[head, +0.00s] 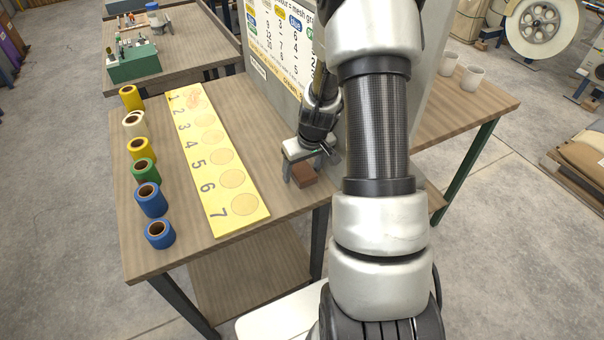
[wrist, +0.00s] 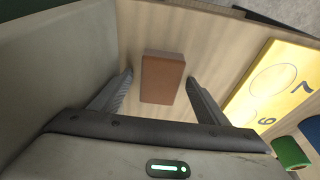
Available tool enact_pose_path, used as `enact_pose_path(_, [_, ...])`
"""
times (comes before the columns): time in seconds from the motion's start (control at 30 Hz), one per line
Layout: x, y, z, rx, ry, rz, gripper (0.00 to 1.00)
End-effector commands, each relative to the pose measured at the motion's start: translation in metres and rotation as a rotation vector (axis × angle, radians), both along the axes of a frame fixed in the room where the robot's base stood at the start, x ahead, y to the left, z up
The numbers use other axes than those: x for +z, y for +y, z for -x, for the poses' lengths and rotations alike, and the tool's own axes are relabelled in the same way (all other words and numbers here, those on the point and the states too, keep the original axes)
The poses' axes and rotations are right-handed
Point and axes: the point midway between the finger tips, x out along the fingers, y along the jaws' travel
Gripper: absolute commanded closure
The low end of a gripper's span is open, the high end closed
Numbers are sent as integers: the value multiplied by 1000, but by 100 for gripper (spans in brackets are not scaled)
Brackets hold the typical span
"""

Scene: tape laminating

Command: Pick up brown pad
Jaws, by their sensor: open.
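The brown pad (wrist: 162,78) is a small reddish-brown block lying on the wooden table. In the head view the brown pad (head: 304,175) shows near the table's front edge, partly behind my gripper. My gripper (head: 302,170) points down over it. In the wrist view my gripper (wrist: 160,85) is open, with one finger on each side of the pad. Gaps show between the fingers and the pad, so it is not gripped. I cannot tell exactly how high the fingertips are above the table.
A yellow numbered board (head: 205,160) with circles lies left of my gripper. Several tape rolls, including a green one (head: 145,170), line the table's left side. A large upright panel (head: 275,55) stands behind and close to my gripper. Two cups (head: 472,78) stand far right.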

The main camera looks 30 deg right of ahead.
Motion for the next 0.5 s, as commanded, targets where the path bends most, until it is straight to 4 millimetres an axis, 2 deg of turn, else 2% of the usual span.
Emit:
enact_pose_path(0.3, [0, 0, 0, 0, 0, 0, 33])
enact_pose_path(0.5, [0, 0, 0, 0, 0, 0, 67])
